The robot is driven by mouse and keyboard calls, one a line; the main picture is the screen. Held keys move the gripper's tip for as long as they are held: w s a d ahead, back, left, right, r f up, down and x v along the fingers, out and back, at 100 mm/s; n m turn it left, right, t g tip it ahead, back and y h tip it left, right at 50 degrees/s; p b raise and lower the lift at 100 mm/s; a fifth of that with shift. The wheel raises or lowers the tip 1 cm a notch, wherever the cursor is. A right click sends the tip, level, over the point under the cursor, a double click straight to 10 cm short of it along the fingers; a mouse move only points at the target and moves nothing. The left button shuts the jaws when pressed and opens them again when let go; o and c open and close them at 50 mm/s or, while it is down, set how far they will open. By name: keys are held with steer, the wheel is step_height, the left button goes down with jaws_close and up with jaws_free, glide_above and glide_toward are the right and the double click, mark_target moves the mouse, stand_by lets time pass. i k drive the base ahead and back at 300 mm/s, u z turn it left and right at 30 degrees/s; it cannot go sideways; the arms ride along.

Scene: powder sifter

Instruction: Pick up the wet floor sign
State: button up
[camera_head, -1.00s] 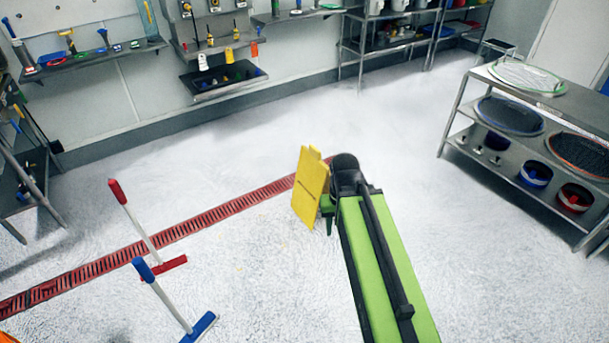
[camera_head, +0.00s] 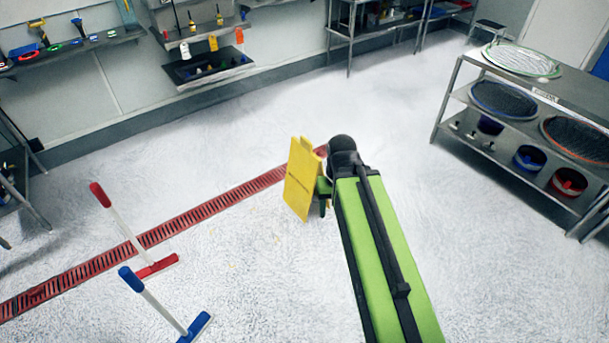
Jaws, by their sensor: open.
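The yellow wet floor sign (camera_head: 301,180) stands upright, slightly tilted, on the white floor near the end of the red drain grate. My green and black arm reaches forward from the bottom right. My gripper (camera_head: 324,194) is at the arm's far end, just right of the sign and partly behind the arm. A dark finger points down beside the sign's right edge. The jaws are open. I cannot tell whether they touch the sign or surround its edge.
A red squeegee (camera_head: 155,267) and a blue squeegee (camera_head: 195,328) stand at the lower left. The red drain grate (camera_head: 215,207) crosses the floor. A metal shelf with sieves (camera_head: 445,105) stands at right. Wall shelves line the back. Floor between is clear.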

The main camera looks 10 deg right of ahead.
mark_target(303, 166)
steer(key=z, duration=1.15)
steer(key=i, duration=2.3)
steer(key=z, duration=0.9)
steer(key=k, duration=0.15)
steer(key=u, duration=4.1)
steer(key=k, duration=0.75)
steer(key=u, duration=0.2)
